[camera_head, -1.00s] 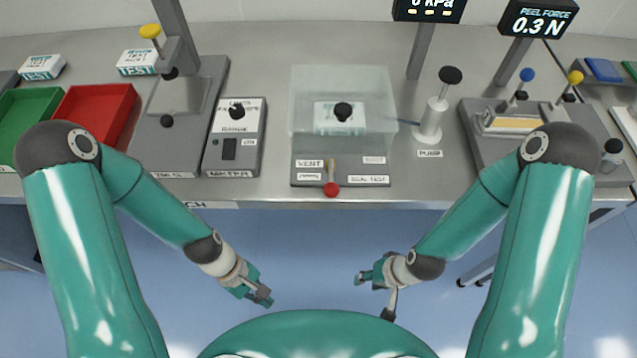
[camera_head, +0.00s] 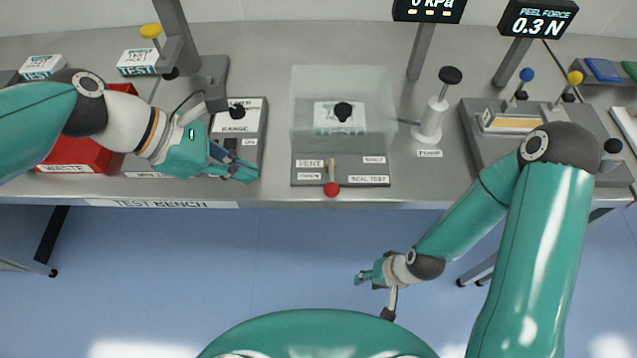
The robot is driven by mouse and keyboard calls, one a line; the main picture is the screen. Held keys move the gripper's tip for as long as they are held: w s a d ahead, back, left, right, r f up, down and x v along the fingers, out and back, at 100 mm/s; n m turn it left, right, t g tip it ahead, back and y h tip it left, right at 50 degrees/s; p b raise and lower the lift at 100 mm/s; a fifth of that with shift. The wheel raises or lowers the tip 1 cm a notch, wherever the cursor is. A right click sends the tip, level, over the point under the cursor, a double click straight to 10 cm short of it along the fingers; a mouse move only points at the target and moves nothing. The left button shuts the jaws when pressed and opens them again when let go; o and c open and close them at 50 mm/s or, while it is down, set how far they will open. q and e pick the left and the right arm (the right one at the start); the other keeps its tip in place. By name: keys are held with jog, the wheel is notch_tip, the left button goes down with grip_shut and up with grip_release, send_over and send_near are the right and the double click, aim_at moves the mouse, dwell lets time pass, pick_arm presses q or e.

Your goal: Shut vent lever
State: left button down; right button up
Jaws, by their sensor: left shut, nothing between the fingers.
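The vent lever (camera_head: 331,189) has a red ball knob on a short brass stem. It sticks out toward the front edge of the seal test base (camera_head: 340,180), beside the VENT label (camera_head: 309,163). My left gripper (camera_head: 246,174) is shut and empty. It is over the front of the meter box (camera_head: 220,150), to the left of the lever and apart from it. My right gripper (camera_head: 366,278) hangs low in front of the bench, and its jaws are too small to read.
A clear chamber (camera_head: 370,85) with a white pack inside stands behind the lever. A pump (camera_head: 432,120) with a black knob stands to its right. The red waste bin (camera_head: 75,160) is partly hidden by my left arm. The bench strip between meter and seal test base is clear.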

aim_at(331, 178)
pick_arm(q)
jog(key=shift+d+r+b+x, duration=0.1)
jog(key=shift+d+r+x, duration=0.2)
jog(key=shift+x, duration=1.9)
jog(key=shift+d+r+b+x, duration=0.1)
jog(key=shift+d+r+x, duration=0.15)
jog(key=shift+x, duration=1.95)
jog(key=shift+d+r+b+x, duration=0.1)
jog(key=shift+d+r+x, duration=0.2)
jog(key=shift+x, duration=1.9)
jog(key=shift+w+f, duration=0.1)
jog(key=shift+w, duration=0.05)
